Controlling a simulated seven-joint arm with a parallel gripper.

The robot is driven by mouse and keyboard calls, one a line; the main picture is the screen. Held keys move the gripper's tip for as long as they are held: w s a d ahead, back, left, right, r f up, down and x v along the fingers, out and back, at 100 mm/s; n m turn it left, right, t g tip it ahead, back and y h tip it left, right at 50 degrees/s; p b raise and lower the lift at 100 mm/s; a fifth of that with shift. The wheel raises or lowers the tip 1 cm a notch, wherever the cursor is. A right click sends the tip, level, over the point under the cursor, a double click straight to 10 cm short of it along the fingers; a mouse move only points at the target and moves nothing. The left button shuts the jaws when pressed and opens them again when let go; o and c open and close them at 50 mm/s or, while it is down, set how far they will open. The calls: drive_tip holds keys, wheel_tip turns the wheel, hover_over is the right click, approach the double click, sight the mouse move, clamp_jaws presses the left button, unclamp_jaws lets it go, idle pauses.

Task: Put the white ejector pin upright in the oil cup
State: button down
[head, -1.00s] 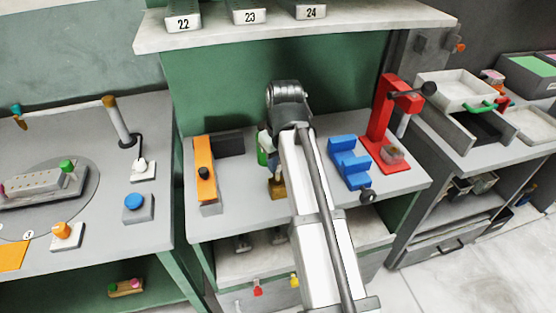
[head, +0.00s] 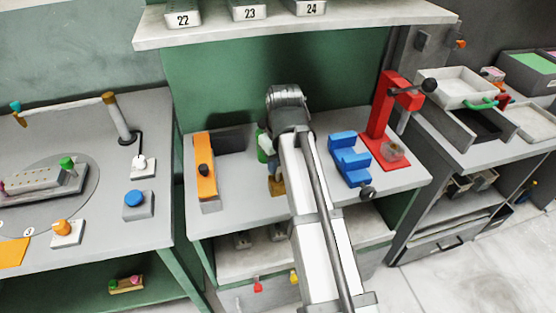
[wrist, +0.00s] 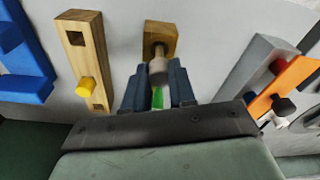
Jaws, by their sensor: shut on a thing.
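In the wrist view my gripper (wrist: 156,88) is shut on a pale, shaded cylinder (wrist: 157,71), which looks like the white ejector pin. A thinner tan part shows at its far end, over or beside a small wooden block (wrist: 167,30); I cannot tell whether they touch. A green thing (wrist: 157,98) shows between the fingers. In the head view a green thing (head: 262,148) stands left of my arm, partly hidden; I cannot tell whether it is the oil cup. The wooden block (head: 276,187) is just in front, and my arm hides most of the gripper.
An orange block with a black knob (head: 204,172) stands left on the grey bench. A blue stepped block (head: 347,158) and a red press (head: 381,125) stand right. In the wrist view a wooden strip with a yellow peg (wrist: 85,60) lies left of the small block.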

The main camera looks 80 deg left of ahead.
sight(282, 184)
drive_tip(key=shift+f, duration=1.35)
drive_tip(key=c, duration=0.8)
unclamp_jaws()
drive_tip(key=shift+c, duration=0.2)
wheel_tip(282, 184, up, 14)
drive_tip(key=d, duration=0.1)
drive_tip(key=shift+w+d+f, duration=0.15)
drive_tip(key=shift+w+d, duration=0.15)
